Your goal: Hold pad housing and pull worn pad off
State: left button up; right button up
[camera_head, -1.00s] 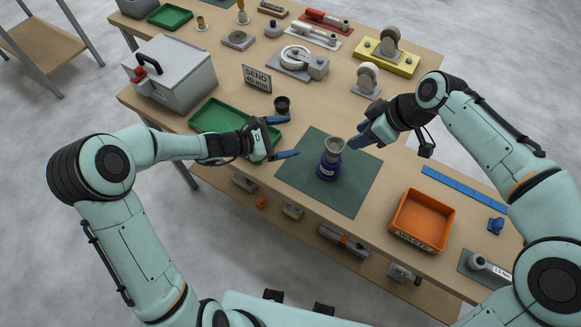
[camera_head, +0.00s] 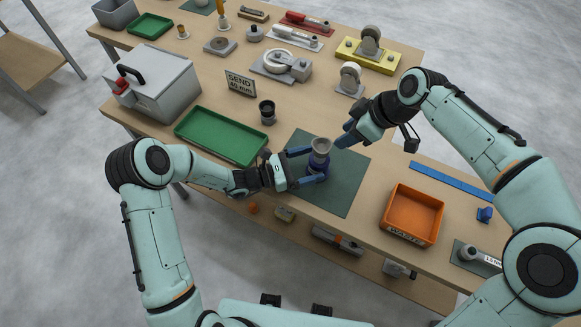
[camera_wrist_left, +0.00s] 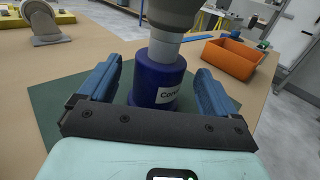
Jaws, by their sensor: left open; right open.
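The pad housing (camera_head: 315,163) is a dark blue cylinder with a white label, upright on the green mat (camera_head: 344,192). A grey worn pad (camera_head: 321,145) sits on top of it; in the left wrist view the pad (camera_wrist_left: 172,12) is cut off at the top, on a pale stem. My left gripper (camera_head: 299,168) is open with its blue fingers on either side of the housing; in the left wrist view the housing (camera_wrist_left: 158,84) stands between the fingers, gaps visible. My right gripper (camera_head: 341,138) is open, just right of the pad; whether it touches is unclear.
An orange bin (camera_head: 412,214) stands right of the mat. A green tray (camera_head: 222,135) and a small black cup-like part (camera_head: 267,112) lie to the left. A sign (camera_head: 241,84), a grey case (camera_head: 155,87) and several caster parts stand farther back. A blue strip (camera_head: 451,181) lies at right.

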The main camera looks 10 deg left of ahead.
aim_at(325, 160)
pick_arm(q)
jog(key=x, duration=0.5)
jog(key=c, duration=1.3)
jog(key=o, duration=0.6)
jog(key=c, duration=0.5)
jog(key=shift+o, duration=0.2)
pick_arm(e)
jog(key=shift+o, duration=0.3)
